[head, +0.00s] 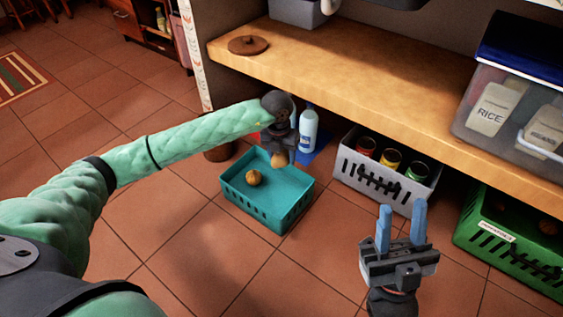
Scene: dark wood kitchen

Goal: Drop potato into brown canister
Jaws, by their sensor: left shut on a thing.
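My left gripper (279,151) points down and is shut on a brown potato (278,161), held above the right part of the teal basket. Another potato (254,177) lies in the basket. A brown canister (219,153) stands on the floor behind the basket; my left arm hides its upper part, so I cannot see its opening. A round brown lid (248,45) lies on the wooden shelf. My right gripper (402,218) is open and empty in the lower right, its two blue fingers apart.
The teal basket (240,206) stands on the tiled floor. A grey crate with cans (352,172) and a green crate (490,224) stand right. The wooden shelf (350,85) overhangs them.

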